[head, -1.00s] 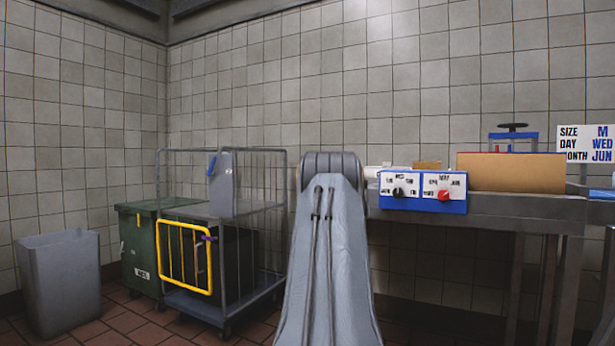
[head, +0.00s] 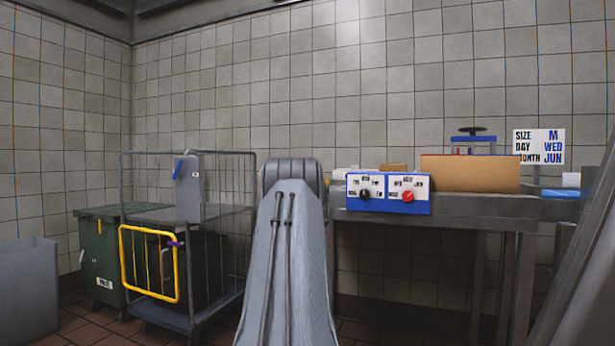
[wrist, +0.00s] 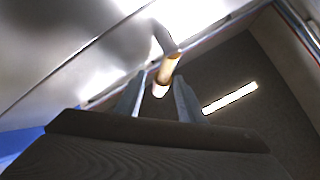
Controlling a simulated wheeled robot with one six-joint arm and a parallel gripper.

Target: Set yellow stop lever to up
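In the wrist view, a short yellow-tan cylinder on a grey stem, which looks like the yellow stop lever (wrist: 168,68), sticks out from a shiny metal surface. My gripper (wrist: 159,82) has its two fingers apart, one on each side of the lever's end. A gap shows between the lever and the left finger; whether the right finger touches it I cannot tell. The lever's base is partly hidden. In the head view neither the lever nor my fingertips are visible.
A control box (head: 388,193) with black and red knobs sits on the steel table (head: 460,209). A cardboard box (head: 470,173) stands beside it. A grey sloping part (head: 290,260) stands in front. A cage cart (head: 215,300) with a yellow gate (head: 176,265) is left.

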